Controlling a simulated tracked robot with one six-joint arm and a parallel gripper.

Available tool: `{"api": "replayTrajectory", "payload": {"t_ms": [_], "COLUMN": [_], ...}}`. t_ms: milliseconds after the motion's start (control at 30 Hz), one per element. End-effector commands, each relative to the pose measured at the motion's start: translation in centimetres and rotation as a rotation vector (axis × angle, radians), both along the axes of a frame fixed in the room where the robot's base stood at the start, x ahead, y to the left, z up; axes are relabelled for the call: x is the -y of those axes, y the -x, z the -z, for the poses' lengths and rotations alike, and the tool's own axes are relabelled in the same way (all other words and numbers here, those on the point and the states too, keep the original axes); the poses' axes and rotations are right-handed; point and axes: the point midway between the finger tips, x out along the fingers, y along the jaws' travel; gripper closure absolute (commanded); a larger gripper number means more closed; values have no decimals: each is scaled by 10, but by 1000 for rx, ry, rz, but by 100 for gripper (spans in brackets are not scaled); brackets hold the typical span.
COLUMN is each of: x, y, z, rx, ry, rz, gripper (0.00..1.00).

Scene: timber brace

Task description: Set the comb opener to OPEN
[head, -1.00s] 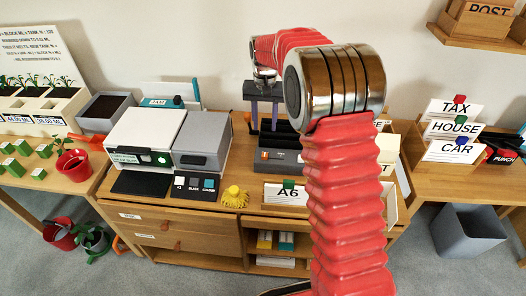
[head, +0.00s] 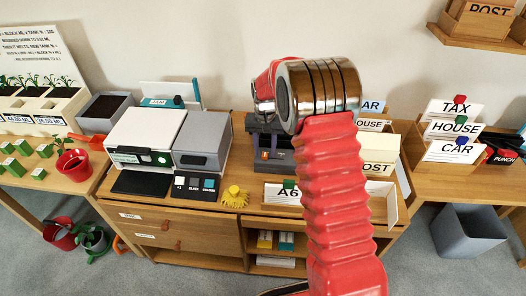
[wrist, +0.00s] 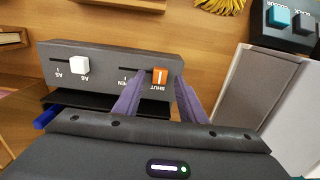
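The comb opener (head: 282,160) is a dark grey machine on the desk, partly hidden behind my arm in the head view. Its front panel (wrist: 105,68) fills the upper left of the wrist view, labels upside down. An orange slider knob (wrist: 160,76) sits at the SHUT end of its slot; the OPEN label is partly covered by a finger. A white knob (wrist: 79,65) sits in the A5/A6 slot. My gripper (wrist: 160,80) is open, its purple fingers on either side of the orange knob with gaps visible. Whether they touch the panel is unclear.
A white and grey machine (head: 200,142) stands left of the opener, with a button block (head: 194,186) and yellow tassel (head: 235,196) in front. An A6 card (head: 287,194) stands before the opener.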

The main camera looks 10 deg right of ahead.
Motion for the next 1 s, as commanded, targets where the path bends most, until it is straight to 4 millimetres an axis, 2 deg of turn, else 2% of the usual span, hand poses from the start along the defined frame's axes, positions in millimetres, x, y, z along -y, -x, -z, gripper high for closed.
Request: {"api": "replayTrajectory", "payload": {"t_ms": [133,433,1000], "x": [0,0,-1], "y": [0,0,0], "z": [10,12,12], "rx": [0,1,1], "ry": [0,0,-1], "rz": [0,0,0], "gripper": [62,62,100]}}
